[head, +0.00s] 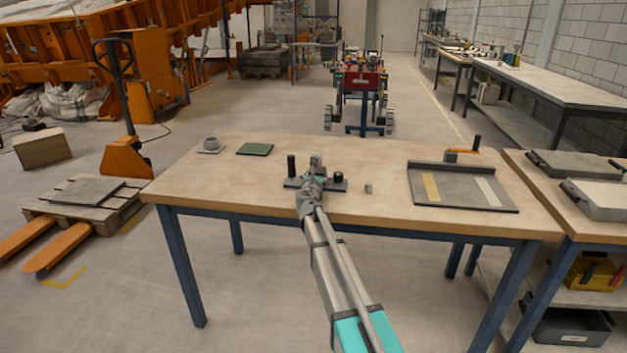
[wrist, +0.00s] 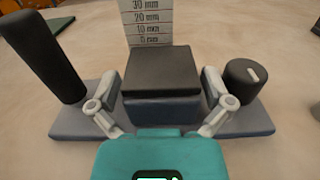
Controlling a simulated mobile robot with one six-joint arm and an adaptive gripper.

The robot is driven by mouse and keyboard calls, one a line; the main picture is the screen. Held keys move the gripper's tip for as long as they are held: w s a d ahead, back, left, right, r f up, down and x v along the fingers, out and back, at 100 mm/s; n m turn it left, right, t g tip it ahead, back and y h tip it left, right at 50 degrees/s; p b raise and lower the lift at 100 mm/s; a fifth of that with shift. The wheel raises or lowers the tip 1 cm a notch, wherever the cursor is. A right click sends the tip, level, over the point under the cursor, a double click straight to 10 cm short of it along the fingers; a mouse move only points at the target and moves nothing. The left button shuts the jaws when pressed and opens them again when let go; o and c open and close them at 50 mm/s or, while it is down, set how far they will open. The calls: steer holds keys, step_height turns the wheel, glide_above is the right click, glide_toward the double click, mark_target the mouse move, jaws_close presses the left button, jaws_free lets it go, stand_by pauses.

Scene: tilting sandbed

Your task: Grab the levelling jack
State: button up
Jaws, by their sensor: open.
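What looks like the levelling jack (wrist: 162,68) is a dark block with a black top on a flat blue-grey base plate (wrist: 258,127). A tall black post (wrist: 45,55) stands at the plate's left end and a short black knob (wrist: 245,80) at its right. In the head view the base plate (head: 337,186) lies on the wooden table near the middle, partly hidden by my arm. My gripper (wrist: 160,92) is open, with one finger on each side of the block. It also shows over the plate in the head view (head: 314,184). I cannot tell whether the fingers touch the block.
A millimetre scale (wrist: 148,20) stands upright behind the block. The table's left front is clear.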

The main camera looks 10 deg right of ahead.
steer(key=shift+w+d, duration=0.15)
steer(key=shift+w, duration=0.3)
steer(key=c, duration=1.1)
steer(key=shift+o, duration=0.2)
steer(key=shift+r, duration=0.1)
step_height(320, 180, up, 2)
steer(key=p, duration=0.2)
steer(key=shift+r+p, duration=0.25)
steer(key=shift+p, duration=0.15)
steer(key=s+a+r+p, duration=0.2)
steer(key=s+r+p, duration=0.8)
steer(key=s, duration=0.3)
steer(key=shift+s+a+r, duration=0.15)
steer(key=shift+s+a, duration=0.25)
